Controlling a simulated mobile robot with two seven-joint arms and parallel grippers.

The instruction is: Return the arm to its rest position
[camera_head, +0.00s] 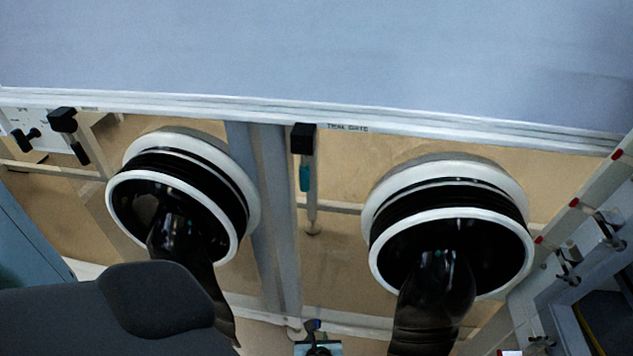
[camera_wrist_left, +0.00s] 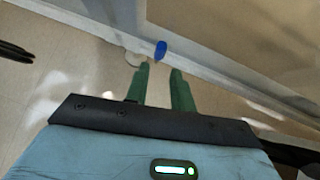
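My left arm (camera_head: 130,310), dark grey, comes in from the lower left in the head view and covers part of the left glove port's surroundings. My left gripper (camera_wrist_left: 160,68) shows in the left wrist view as two green fingers with a clear gap between their tips. Nothing is between the fingers. A small blue object (camera_wrist_left: 160,50) lies beyond the tips, near the foot of the panel. A teal piece with a blue tip shows at the bottom edge of the head view, too cut off to identify surely. My right gripper is not in view.
The glovebox front has a left glove port (camera_head: 235,185) and a right glove port (camera_head: 385,195), each with a black glove hanging out. A grey post (camera_head: 275,220) stands between them. A railed frame (camera_head: 590,225) with clamps stands at the right. Pale floor (camera_wrist_left: 60,70) shows in the wrist view.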

